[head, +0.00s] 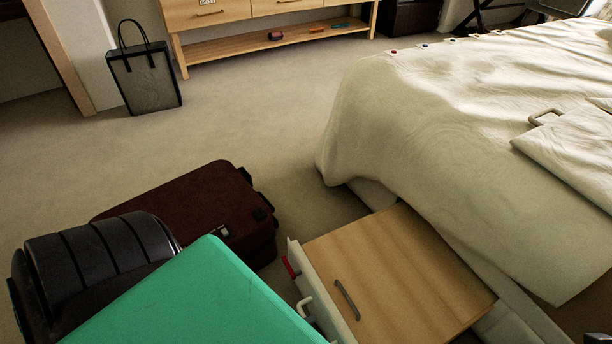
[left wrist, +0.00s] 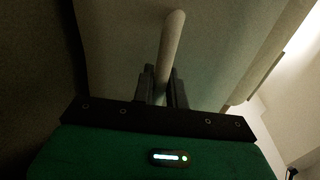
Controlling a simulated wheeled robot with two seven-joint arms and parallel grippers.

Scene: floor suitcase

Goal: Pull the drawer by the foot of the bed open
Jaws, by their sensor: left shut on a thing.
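The drawer by the foot of the bed stands out from the bed base, with its pale front panel (head: 322,292) away from the bed and its wooden inside (head: 415,275) showing. A light handle (head: 303,304) is on that front panel; it also shows as a pale bar in the left wrist view (left wrist: 170,45). My left gripper (left wrist: 163,86) is shut on the handle, with one dark finger on each side. In the head view its green body hides the fingers and part of the front. My right gripper is not clearly seen.
A dark red suitcase (head: 185,205) lies on the carpet just left of the drawer, partly behind my left arm. The bed (head: 430,130) fills the right side. A black bag (head: 145,80) and a wooden console (head: 270,40) stand at the back. The carpet between is clear.

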